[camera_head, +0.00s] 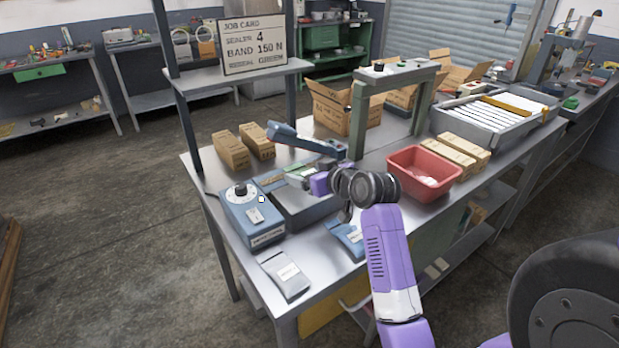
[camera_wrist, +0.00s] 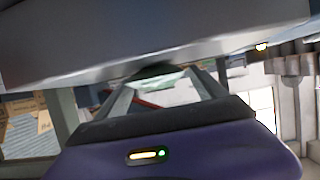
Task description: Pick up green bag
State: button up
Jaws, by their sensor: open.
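A pale green bag (camera_head: 309,170) appears to lie at the open sealer (camera_head: 300,206), beneath its raised blue arm (camera_head: 300,139). My gripper (camera_head: 299,180) reaches in from the right at the sealer, close beside the bag. In the wrist view, a pale green and white patch (camera_wrist: 168,90), which looks like the bag, shows between my two spread fingers. The fingers are open, and I cannot tell whether they touch the bag. A large grey surface (camera_wrist: 140,40) hides much of the wrist view above the fingers.
The blue dial box (camera_head: 252,214) stands left of the sealer. A grey pouch (camera_head: 286,275) and a blue pouch (camera_head: 347,240) lie at the front. A red bin (camera_head: 425,172) is right of my wrist. A green frame (camera_head: 358,120) and cartons (camera_head: 231,150) stand behind.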

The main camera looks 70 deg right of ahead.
jog(key=c, duration=1.7)
jog(key=shift+r, duration=0.15)
